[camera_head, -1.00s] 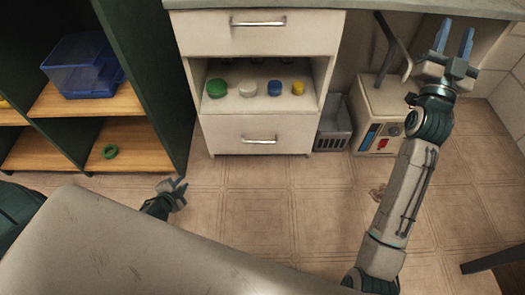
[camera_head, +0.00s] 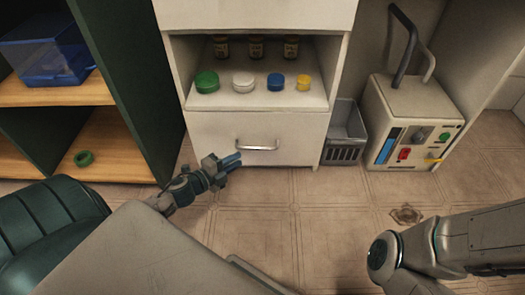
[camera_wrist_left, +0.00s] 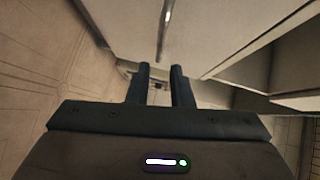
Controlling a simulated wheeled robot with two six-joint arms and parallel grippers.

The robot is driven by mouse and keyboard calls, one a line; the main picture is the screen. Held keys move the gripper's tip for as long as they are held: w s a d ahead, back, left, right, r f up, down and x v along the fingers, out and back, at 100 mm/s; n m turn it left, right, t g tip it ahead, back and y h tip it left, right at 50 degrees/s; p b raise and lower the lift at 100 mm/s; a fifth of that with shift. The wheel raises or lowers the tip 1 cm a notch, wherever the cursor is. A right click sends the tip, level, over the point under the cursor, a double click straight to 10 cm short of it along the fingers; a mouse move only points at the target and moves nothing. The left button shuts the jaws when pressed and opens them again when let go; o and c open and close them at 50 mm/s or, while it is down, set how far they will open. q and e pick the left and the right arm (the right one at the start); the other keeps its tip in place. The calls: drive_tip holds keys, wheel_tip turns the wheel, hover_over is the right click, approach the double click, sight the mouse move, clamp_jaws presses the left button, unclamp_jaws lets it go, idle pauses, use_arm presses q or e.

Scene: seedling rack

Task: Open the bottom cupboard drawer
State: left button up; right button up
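The white cupboard's bottom drawer (camera_head: 225,128) is shut, its front flush below the open shelf. Its metal bar handle (camera_head: 256,147) runs level across the front. My left gripper (camera_head: 236,160) is just left of and slightly below the handle in the head view, its blue fingers pointing right. In the left wrist view the two fingers (camera_wrist_left: 162,88) are apart with a gap between them and nothing held. A thin bright bar, seemingly the handle (camera_wrist_left: 166,22), shows above the fingertips, apart from them. My right gripper is out of view; only its arm shows at lower right.
The shelf (camera_head: 220,101) above holds several coloured lids and jars. A grey basket (camera_head: 344,150) and a boxy machine (camera_head: 400,120) stand right of the cupboard. A dark green shelving unit (camera_head: 140,90) stands close on the left. The floor in front is clear.

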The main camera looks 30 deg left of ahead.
sight(258, 148)
use_arm(q)
drive_tip(key=p+x, duration=0.2)
drive_tip(key=x, duration=0.8)
drive_tip(key=shift+w+f, duration=0.1)
drive_tip(key=shift+w, duration=0.1)
clamp_jaws()
